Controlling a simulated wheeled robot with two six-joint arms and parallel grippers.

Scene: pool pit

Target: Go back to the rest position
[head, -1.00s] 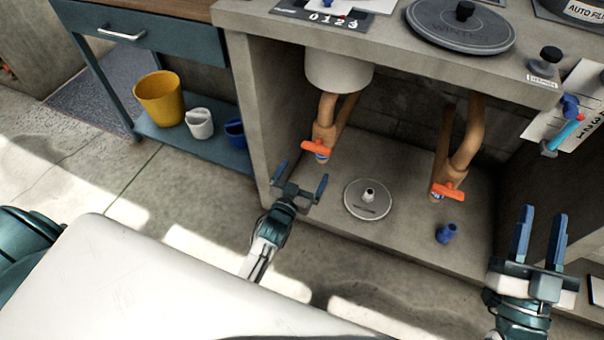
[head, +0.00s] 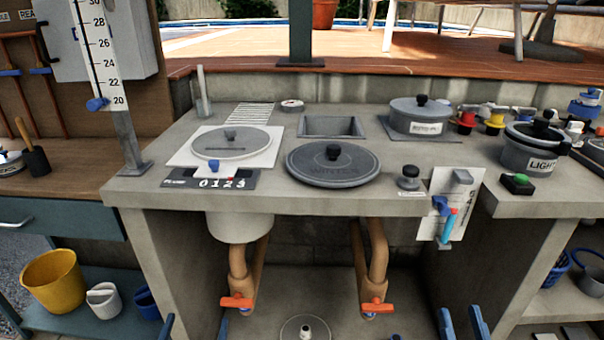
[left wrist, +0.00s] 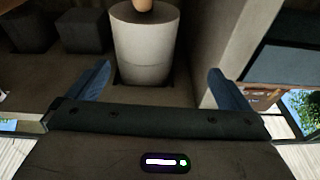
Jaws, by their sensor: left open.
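My left gripper (head: 194,325) shows only its fingertips at the bottom edge of the head view, in front of the counter's open lower bay. In the left wrist view its two blue fingers (left wrist: 162,85) are spread wide with nothing between them; a pale cylinder (left wrist: 143,45) stands beyond them. My right gripper (head: 462,318) shows its two blue fingers pointing up, apart and empty, in front of the counter's right pillar. Both wrists and arms are below the head picture.
The concrete counter (head: 385,195) holds several lids and pots. Under it, two pipes carry orange valve handles (head: 237,302) and (head: 374,308). A round disc (head: 308,326) lies on the bay floor. A yellow bucket (head: 54,282) stands on the left shelf.

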